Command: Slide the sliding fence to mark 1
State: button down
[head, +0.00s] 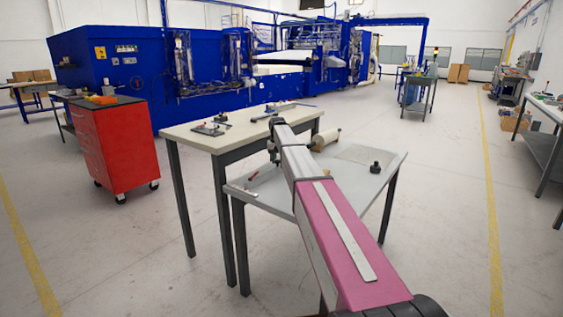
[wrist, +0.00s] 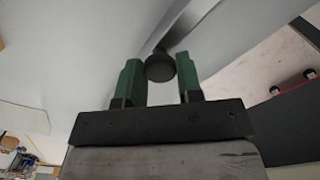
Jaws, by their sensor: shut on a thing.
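In the wrist view, my gripper (wrist: 159,66) has its two green fingers on either side of a round black knob (wrist: 160,68) and is shut on it. A shiny metal strip (wrist: 190,22) runs up and right from behind the knob; it may be the sliding fence, but I cannot tell for sure. In the head view, my pink and grey arm reaches over the grey table (head: 262,190) and hides most of the work spot. Mark 1 cannot be made out in either view.
On the grey table are a pale roll (head: 326,139), a black knob-like object (head: 375,168) and a small red-tipped item (head: 253,177). A cream-topped table (head: 190,142) with tools adjoins it behind. A red tool cabinet (head: 115,150) stands left.

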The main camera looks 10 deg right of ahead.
jog(key=shift+w+a, duration=1.2)
jog(key=c, duration=0.8)
grip_release()
jog(key=shift+r, duration=0.1)
notch_tip(320, 180, up, 11)
jog(key=shift+f, duration=0.15)
jog(key=shift+s, duration=0.1)
